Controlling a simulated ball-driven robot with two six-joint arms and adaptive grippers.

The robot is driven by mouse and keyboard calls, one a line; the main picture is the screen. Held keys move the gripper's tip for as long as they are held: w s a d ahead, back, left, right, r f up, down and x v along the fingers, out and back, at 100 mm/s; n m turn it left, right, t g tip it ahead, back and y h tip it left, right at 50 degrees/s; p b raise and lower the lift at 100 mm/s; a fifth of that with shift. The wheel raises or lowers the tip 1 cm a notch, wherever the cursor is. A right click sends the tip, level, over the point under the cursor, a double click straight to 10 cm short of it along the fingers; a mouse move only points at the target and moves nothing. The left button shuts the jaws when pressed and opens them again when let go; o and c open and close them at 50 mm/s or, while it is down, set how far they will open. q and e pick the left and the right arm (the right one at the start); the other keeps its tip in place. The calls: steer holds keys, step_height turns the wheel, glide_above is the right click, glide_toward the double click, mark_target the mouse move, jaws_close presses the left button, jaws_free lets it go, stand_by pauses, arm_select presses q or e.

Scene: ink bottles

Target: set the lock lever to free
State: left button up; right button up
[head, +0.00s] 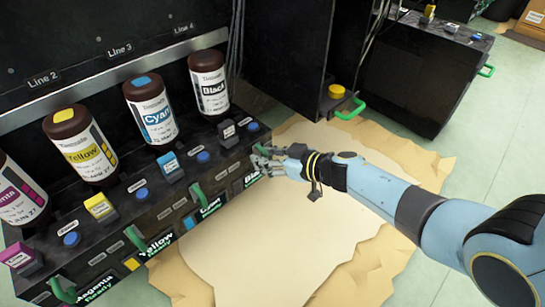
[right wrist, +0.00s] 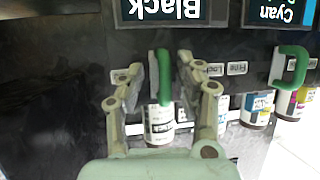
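The green lock lever of the Black line (right wrist: 164,77) stands between the fingers of my right gripper in the right wrist view. That gripper (right wrist: 160,88) is open, with one finger on each side of the lever. I cannot tell whether either finger touches it. In the head view my right gripper (head: 263,163) is at the front face of the ink unit, in front of the Black line, and mostly hides that lever. My left gripper is not in view.
Black (head: 209,83), Cyan (head: 151,108) and Yellow (head: 80,145) bottles stand on the unit, with a magenta one at the left edge. Other green levers, such as Cyan's (right wrist: 290,65), stand alongside. A cabinet with a green handle (head: 351,108) is behind. Brown floor paper (head: 250,245) lies clear.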

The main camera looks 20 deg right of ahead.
steer(key=v, duration=1.2)
steer(key=shift+f, duration=0.1)
